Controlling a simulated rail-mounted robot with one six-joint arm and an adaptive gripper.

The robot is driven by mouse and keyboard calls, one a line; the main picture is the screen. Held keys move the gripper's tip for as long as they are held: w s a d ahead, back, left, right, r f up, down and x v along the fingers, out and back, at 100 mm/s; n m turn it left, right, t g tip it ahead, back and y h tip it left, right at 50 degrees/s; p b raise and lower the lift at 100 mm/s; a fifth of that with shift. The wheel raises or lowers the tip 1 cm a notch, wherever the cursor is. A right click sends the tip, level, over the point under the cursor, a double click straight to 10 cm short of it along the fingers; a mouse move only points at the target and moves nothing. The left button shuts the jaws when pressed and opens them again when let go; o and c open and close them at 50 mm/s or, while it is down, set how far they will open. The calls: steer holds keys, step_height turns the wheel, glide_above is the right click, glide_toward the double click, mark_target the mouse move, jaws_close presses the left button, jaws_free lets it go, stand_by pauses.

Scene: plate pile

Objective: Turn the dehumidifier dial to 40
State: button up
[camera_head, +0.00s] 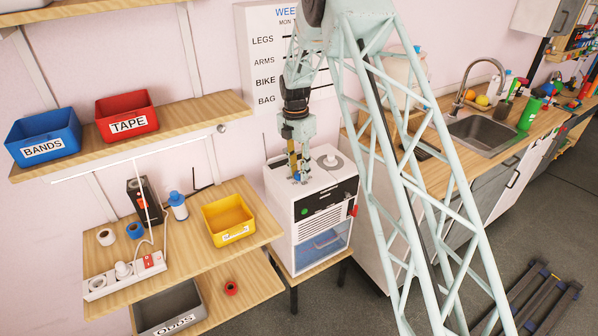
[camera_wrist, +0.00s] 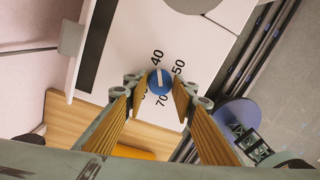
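The dehumidifier (camera_head: 322,202) is a white box with a dark front panel, standing on a low wooden stand. My gripper (camera_head: 298,181) points down at its top, near the left side. In the wrist view the dial (camera_wrist: 161,82) is a small blue knob with a white pointer mark. The mark runs roughly toward the printed 40 above it. The labels 50 and 70 also show; another label is partly hidden by the left finger. My gripper also shows in the wrist view (camera_wrist: 159,92), its fingers open on either side of the dial, with visible gaps.
A round grey fitting (camera_head: 330,161) sits on the dehumidifier's top. To the left, a wooden shelf holds a yellow bin (camera_head: 229,220), a power strip (camera_head: 125,275) and a blue-capped bottle (camera_head: 178,206). A counter with a sink (camera_head: 487,132) runs to the right.

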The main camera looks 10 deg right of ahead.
mark_target(298, 172)
steer(key=shift+o, duration=1.4)
steer(key=shift+r, duration=0.1)
step_height(298, 172, up, 12)
steer(key=shift+w+a, duration=0.2)
steer(key=shift+w, duration=0.1)
